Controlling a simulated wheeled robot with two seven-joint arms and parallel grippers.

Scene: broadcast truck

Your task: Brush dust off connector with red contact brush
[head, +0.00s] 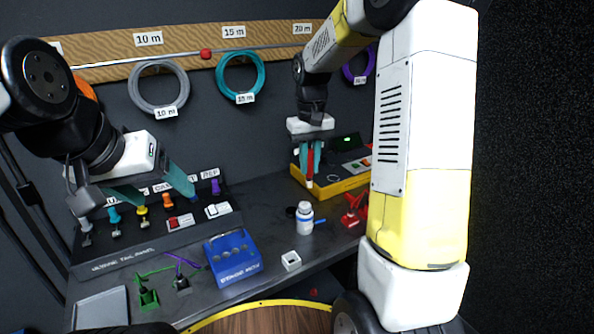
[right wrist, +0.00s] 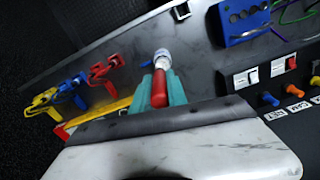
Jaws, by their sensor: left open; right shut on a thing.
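My right gripper (head: 311,160) is shut on the red contact brush (head: 309,172). It holds the brush upright, with its pale tip down, in front of the yellow case. In the right wrist view the red brush (right wrist: 159,88) sits between the teal fingers. My left gripper (head: 150,192) is open and empty, in front of the rack of coloured connectors. Small connectors with a green cable (head: 148,298) and a purple cable (head: 182,283) sit at the front left of the bench. I cannot tell which connector is dusty; no dust shows clearly.
A white bottle (head: 304,218) stands on the bench below the brush. A blue block with holes (head: 232,256), a small white box (head: 291,261), a grey tray (head: 101,308) and red tools (head: 354,211) lie around it. The yellow case (head: 335,187) is behind. Cable coils hang on the wall.

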